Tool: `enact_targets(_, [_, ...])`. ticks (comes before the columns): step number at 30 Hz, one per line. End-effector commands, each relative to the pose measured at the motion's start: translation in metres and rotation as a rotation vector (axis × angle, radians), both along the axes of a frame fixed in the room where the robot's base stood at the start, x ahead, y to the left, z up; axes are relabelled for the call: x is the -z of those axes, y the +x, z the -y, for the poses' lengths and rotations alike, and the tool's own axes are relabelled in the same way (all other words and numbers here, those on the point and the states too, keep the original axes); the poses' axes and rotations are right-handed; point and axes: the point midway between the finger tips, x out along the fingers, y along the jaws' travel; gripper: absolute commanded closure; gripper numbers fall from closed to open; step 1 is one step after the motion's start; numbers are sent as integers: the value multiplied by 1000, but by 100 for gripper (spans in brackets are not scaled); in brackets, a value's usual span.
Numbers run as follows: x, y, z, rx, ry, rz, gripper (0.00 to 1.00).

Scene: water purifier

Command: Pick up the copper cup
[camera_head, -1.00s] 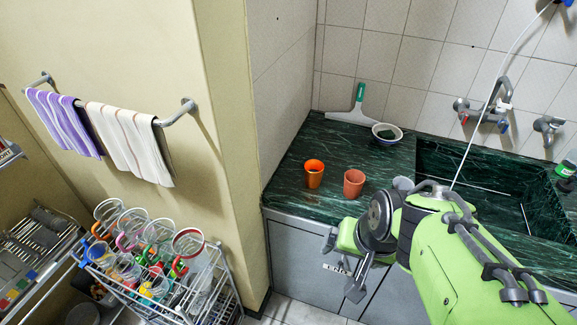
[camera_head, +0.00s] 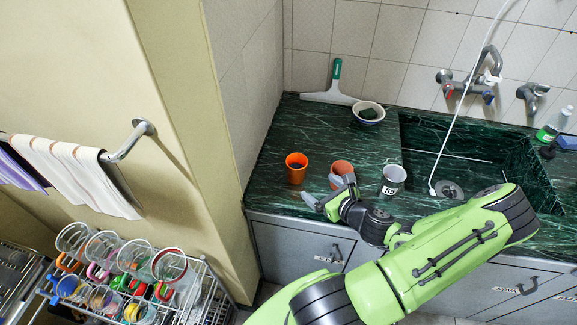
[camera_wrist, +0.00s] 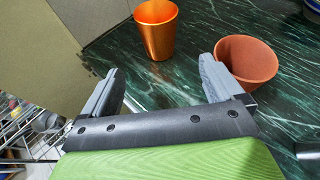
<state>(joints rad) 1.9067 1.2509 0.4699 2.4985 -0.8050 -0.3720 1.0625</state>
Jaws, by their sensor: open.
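The copper cup (camera_head: 296,173) is a shiny orange metallic cup. It stands upright on the dark green marble counter near its left end. In the wrist view the copper cup (camera_wrist: 156,38) is ahead of the gap between my fingers, apart from them. My gripper (camera_head: 328,192) is open and empty at the counter's front edge, to the right of and nearer than the copper cup. Its spread fingers also show in the wrist view (camera_wrist: 160,76). The right finger is close beside a matte terracotta cup (camera_wrist: 246,62); I cannot tell if they touch.
The terracotta cup (camera_head: 341,167) is partly hidden by my gripper. A pale cup with dark lettering (camera_head: 392,181) stands right of it. A bowl (camera_head: 368,112) and a squeegee (camera_head: 332,90) are behind, and a sink (camera_head: 480,160) is right. A rack of glasses (camera_head: 205,290) stands lower left.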

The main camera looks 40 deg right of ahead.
Motion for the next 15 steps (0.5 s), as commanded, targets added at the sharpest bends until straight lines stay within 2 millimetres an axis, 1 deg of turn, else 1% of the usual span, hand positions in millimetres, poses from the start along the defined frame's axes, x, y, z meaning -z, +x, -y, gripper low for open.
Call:
enact_targets(1, [7,13,0,-8,0,1,6])
enact_targets(6, [23,52,4,-8,-1,0,6])
enact_targets(9, [29,68,7,-8,-3,-1,6])
enact_targets(13, [34,81,8,-7,-4,-1,6])
enact_targets(15, [40,93,10,-8,-3,-1,6])
